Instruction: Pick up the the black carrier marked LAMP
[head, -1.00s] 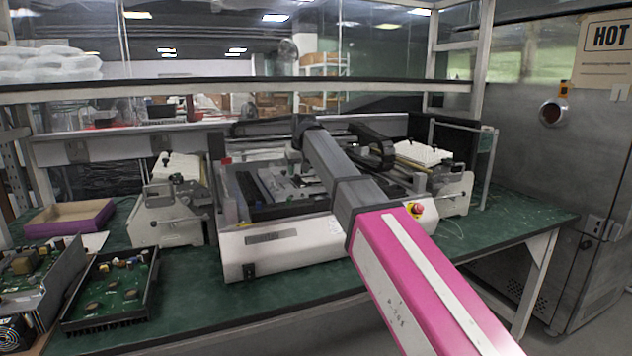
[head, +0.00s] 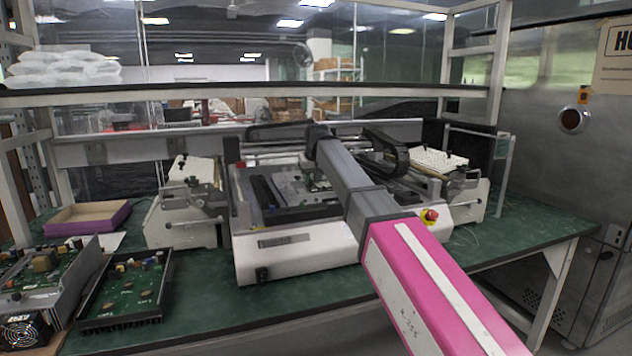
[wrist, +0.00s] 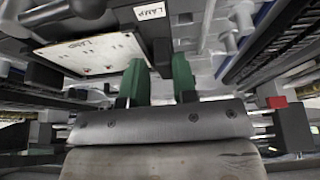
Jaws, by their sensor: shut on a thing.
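In the wrist view, the black carrier (wrist: 160,48) lies at the top, with a small white label reading LAMP on its black part. A pale board with a handwritten mark sits beside that label. My gripper (wrist: 160,72) has two green fingers, one on each side of a black part of the carrier, and is shut on it. In the head view, my arm reaches over the white and grey machine (head: 300,258). The gripper and the carrier cannot be made out there.
The machine's rails and dark ribbed tracks (wrist: 275,45) lie close around the gripper. A red block (wrist: 277,102) is at the right. On the green bench stand a purple box (head: 88,218), a black tray with a circuit board (head: 128,290), and an open chassis (head: 45,275). A shelf (head: 250,95) runs above.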

